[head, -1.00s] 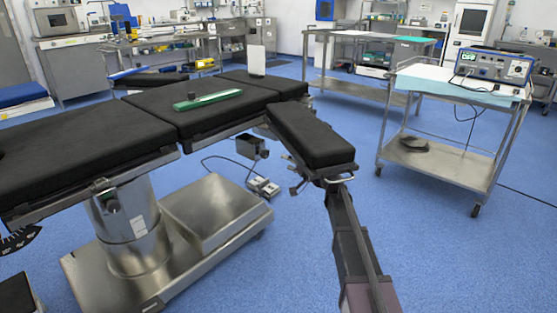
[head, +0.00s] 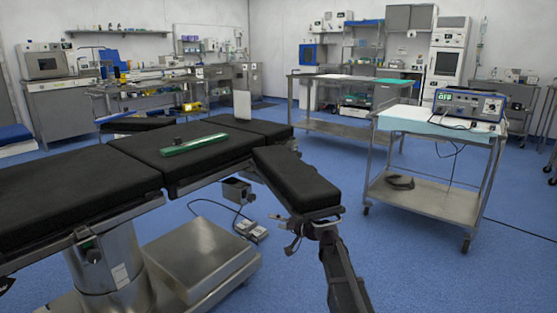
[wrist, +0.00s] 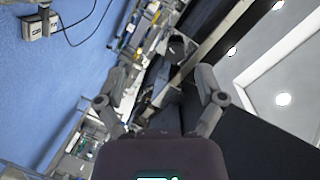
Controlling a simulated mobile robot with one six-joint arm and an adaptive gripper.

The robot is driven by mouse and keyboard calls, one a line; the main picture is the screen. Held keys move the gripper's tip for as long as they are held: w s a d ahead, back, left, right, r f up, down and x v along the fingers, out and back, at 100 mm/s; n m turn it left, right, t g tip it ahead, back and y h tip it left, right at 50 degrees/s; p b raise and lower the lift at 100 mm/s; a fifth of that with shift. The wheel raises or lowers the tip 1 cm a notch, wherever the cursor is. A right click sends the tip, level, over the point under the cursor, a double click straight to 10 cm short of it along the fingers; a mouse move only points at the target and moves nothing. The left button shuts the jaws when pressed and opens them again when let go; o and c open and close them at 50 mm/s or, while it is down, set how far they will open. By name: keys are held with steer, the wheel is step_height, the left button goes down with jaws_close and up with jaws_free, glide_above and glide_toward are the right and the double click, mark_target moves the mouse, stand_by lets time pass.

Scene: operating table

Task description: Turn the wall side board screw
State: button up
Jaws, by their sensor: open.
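One black padded side board (head: 296,180) sticks out from the near right side of the operating table (head: 215,150). Metal clamp parts (head: 290,228) show at its near end. A second black board (head: 137,124) shows beyond the table at left. I cannot make out a distinct screw or tell which board is on the wall side. My gripper (wrist: 160,102) is open in the wrist view, its grey fingers spread with nothing between them. A large black surface fills the right of that view. In the head view the fingers cannot be made out.
A trolley (head: 430,185) with a device (head: 470,104) stands at right. Floor between trolley and board is clear.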

steer(key=s+d+f+g+h, duration=0.35)
steer(key=s+d+f, duration=0.2)
steer(key=s, duration=0.35)
steer(key=s+d+f+g+h, duration=0.2)
steer(key=s+d+f+h, duration=0.3)
steer(key=s, duration=0.5)
steer(key=s+d+f+g+h, duration=0.3)
steer(key=s+d+f+h, duration=0.15)
steer(key=s+d, duration=0.35)
steer(key=s+r+p, duration=0.1)
steer(key=r+p, duration=2.2)
steer(key=p, duration=0.1)
steer(key=s+r+p, duration=0.2)
steer(key=r+p, duration=2.2)
steer(key=shift+s+a+r, duration=0.3)
steer(key=shift+a+r, duration=0.05)
steer(key=shift+a, duration=0.1)
